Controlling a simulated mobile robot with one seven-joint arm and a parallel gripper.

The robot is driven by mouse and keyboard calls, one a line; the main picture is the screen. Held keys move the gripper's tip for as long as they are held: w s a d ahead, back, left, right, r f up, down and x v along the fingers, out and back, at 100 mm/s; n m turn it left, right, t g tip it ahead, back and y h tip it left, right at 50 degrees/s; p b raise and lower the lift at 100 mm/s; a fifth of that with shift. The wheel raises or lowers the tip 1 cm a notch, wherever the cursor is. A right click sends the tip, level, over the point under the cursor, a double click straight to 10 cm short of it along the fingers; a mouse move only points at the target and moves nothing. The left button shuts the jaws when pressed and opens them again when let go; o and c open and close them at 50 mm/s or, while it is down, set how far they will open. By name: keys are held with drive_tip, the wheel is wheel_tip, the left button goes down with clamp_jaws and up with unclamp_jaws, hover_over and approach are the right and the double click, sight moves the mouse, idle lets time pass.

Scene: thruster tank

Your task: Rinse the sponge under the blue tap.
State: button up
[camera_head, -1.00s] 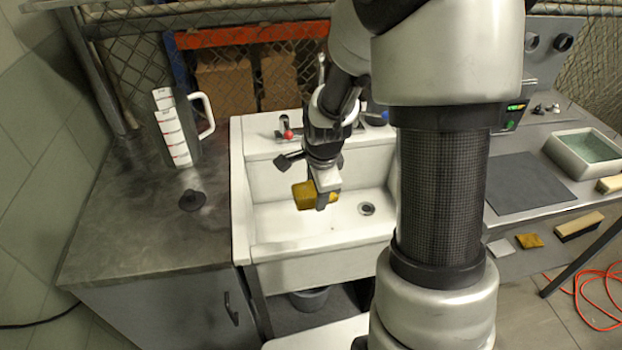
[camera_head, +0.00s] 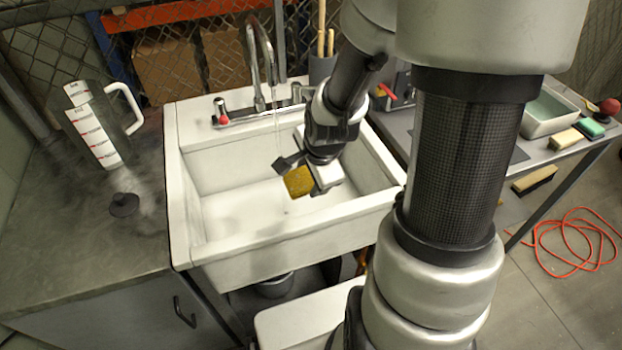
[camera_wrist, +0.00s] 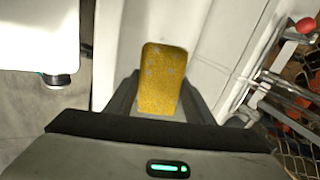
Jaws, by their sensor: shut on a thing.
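A yellow-brown sponge (camera_head: 298,181) is gripped in my gripper (camera_head: 306,172), over the right part of the white sink basin. It also fills the space between the fingers in the wrist view (camera_wrist: 160,80). The chrome spout (camera_head: 258,60) arches over the basin's back rim. A thin pale streak, which looks like running water, drops from its tip just behind and left of the sponge; I cannot tell whether it touches the sponge. The red tap handle (camera_head: 223,118) is at the left of the rim. The blue tap's colour is not visible; my arm stands near that side.
The white sink (camera_head: 186,225) has a raised rim all round. A measuring jug (camera_head: 92,122) and a black plug (camera_head: 124,205) stand on the left counter. The right table holds a tray (camera_head: 548,112); an orange hose (camera_head: 575,240) lies on the floor. The basin's left half is clear.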

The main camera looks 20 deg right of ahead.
sight(305, 167)
drive_tip(key=w+f+b, duration=0.2)
drive_tip(key=w+b, duration=0.1)
drive_tip(key=w, duration=0.9)
drive_tip(key=shift+w+f, duration=0.3)
drive_tip(key=shift+f, duration=0.05)
drive_tip(key=shift+b, duration=0.35)
idle(1.9)
drive_tip(key=shift+s, duration=0.1)
idle(3.1)
drive_tip(key=s, duration=0.3)
drive_tip(key=s+r+p, duration=0.1)
drive_tip(key=s, duration=0.1)
drive_tip(key=s+r, duration=0.1)
drive_tip(key=s, duration=0.2)
drive_tip(key=shift+s, duration=0.35)
drive_tip(key=s+p, duration=0.1)
drive_tip(key=s, duration=0.1)
drive_tip(key=s+r+p, duration=0.1)
drive_tip(key=s, duration=0.1)
drive_tip(key=shift+s, duration=0.55)
